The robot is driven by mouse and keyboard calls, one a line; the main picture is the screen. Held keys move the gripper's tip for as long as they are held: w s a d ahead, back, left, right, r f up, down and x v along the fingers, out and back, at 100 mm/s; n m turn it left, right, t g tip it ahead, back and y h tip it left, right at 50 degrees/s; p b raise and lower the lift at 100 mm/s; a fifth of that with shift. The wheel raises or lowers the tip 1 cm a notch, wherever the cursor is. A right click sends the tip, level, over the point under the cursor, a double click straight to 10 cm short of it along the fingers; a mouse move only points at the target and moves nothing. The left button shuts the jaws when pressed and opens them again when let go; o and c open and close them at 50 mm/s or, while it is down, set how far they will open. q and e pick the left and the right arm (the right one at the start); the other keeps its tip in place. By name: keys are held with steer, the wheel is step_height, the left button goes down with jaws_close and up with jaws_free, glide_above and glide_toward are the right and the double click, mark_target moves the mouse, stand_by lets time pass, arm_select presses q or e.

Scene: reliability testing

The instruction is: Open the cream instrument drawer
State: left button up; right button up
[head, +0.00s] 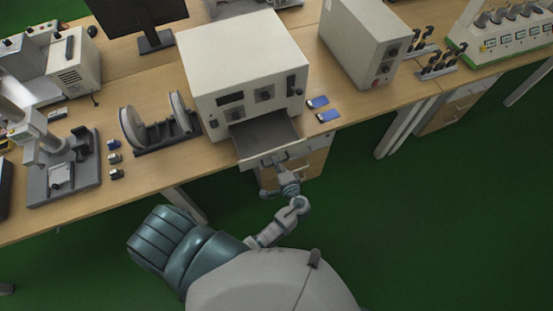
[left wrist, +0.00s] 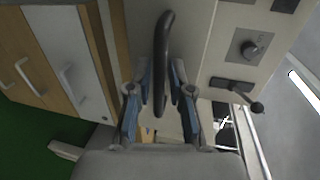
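The cream instrument (head: 240,60) stands on the wooden bench. Its drawer (head: 265,135) is pulled out at the lower front, with an empty-looking grey inside. My left gripper (head: 283,166) is at the front of this drawer. In the left wrist view the dark drawer handle (left wrist: 163,60) runs between the two blue-padded fingers of the left gripper (left wrist: 160,82), which close in on both sides of it. Any thin gap between pads and handle is hard to make out. My right gripper is not in view.
Two blue items (head: 327,116) lie on the bench right of the drawer. A reel stand (head: 155,130) is to the left and a second cream box (head: 365,40) to the right. A bench cabinet (head: 315,160) is below. Green floor is clear in front.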

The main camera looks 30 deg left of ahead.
arm_select(q)
steer(key=shift+o, duration=0.4)
steer(key=shift+s+a+v, duration=0.1)
steer(key=shift+s+v, duration=0.05)
steer(key=shift+v, duration=1.3)
steer(key=shift+s+a+v, duration=0.15)
steer(key=shift+v, duration=1.35)
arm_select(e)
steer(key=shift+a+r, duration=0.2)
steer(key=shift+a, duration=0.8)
